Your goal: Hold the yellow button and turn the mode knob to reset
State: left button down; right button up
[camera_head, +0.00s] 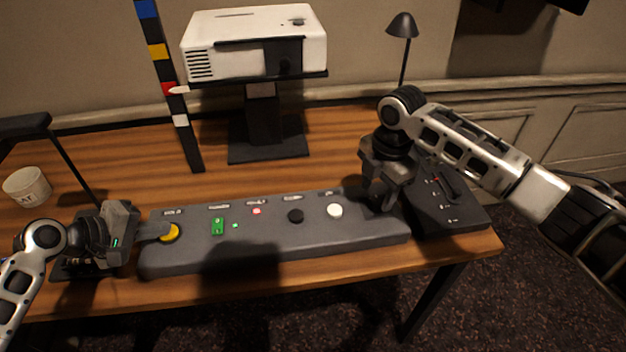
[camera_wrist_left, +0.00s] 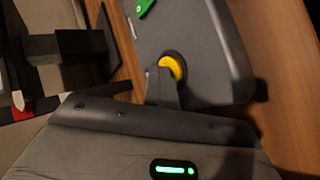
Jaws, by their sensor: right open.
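The yellow button (camera_head: 170,233) is at the left end of the grey control panel (camera_head: 300,238). My left gripper (camera_head: 158,231) has its fingertips together at the button's edge, seemingly touching it. In the left wrist view the button (camera_wrist_left: 173,67) is partly covered by the fingertips (camera_wrist_left: 161,84). A round black knob (camera_head: 295,215) and a white round button (camera_head: 335,210) sit further right on the panel. The labels are too small to read, so I cannot tell which control is the mode knob. My right gripper (camera_head: 379,203) is open, pointing down over the panel's right end, and hides what is beneath it.
A green switch (camera_head: 218,226) and a small red light (camera_head: 256,211) lie between the button and black knob. A black box with sliders (camera_head: 450,205) stands at the right. A projector (camera_head: 255,45) on a stand and a lamp (camera_head: 402,28) are behind. A white cup (camera_head: 27,187) is far left.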

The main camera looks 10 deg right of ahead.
jog(key=shift+d+r+n+h, duration=0.1)
jog(key=shift+d+n+h, duration=0.15)
jog(key=shift+n, duration=0.45)
jog(key=n, duration=1.1)
jog(key=shift+n, duration=0.7)
jog(key=shift+f, duration=1.3)
